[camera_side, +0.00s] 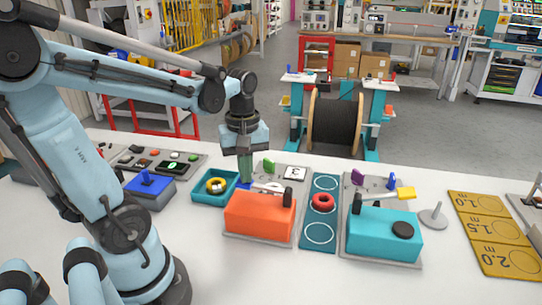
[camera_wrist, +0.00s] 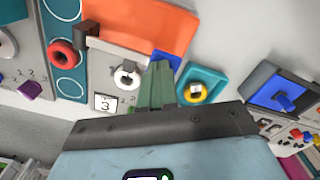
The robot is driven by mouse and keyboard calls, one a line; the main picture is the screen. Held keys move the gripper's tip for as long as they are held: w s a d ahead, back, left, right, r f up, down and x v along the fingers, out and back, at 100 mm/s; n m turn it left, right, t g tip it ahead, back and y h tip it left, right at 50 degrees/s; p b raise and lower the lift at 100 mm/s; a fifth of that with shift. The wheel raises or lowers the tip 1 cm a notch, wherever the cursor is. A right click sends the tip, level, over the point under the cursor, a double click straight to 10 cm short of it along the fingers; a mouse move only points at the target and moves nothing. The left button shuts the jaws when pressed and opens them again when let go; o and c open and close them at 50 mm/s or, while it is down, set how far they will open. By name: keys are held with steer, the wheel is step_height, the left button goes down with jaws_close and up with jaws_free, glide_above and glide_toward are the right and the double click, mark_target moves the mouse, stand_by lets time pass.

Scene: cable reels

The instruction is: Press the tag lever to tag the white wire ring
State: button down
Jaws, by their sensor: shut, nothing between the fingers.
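The white wire ring (camera_wrist: 128,75) sits at the front of the orange machine (camera_side: 260,215), beside a black post; only a sliver of it shows in the side view (camera_side: 275,187). A blue paddle (camera_wrist: 166,61), which looks like the tag lever, juts from the machine's side; in the side view (camera_side: 243,184) it is mostly hidden under my fingertips. My gripper (camera_side: 245,179) points down with its green fingers shut and empty, its tips at or just above the paddle. I cannot tell whether they touch. The fingers also show in the wrist view (camera_wrist: 160,72).
A teal tray (camera_side: 200,197) holding a yellow ring (camera_side: 217,186) stands close left of the gripper. A red ring (camera_side: 322,203) lies on the teal mat (camera_side: 318,217). A teal machine (camera_side: 380,232) with a yellow paddle (camera_side: 406,193) stands right.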

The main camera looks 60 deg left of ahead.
step_height(320, 180, up, 10)
steer(key=shift+f, duration=0.25)
steer(key=c, duration=1.7)
jaws_free()
steer(key=o, duration=0.3)
steer(key=shift+w+a+r+n, duration=0.15)
steer(key=shift+w+n, duration=0.15)
steer(key=shift+n, duration=0.1)
steer(key=o, duration=1.4)
steer(key=w+a+r+n, duration=0.3)
steer(key=w+a+n, duration=0.1)
steer(key=w+n, duration=0.4)
steer(key=shift+w+n, duration=0.2)
steer(key=shift+n, duration=0.8)
step_height(320, 180, down, 10)
steer(key=n, duration=0.1)
steer(key=shift+w+a, duration=0.15)
steer(key=shift+w, duration=0.25)
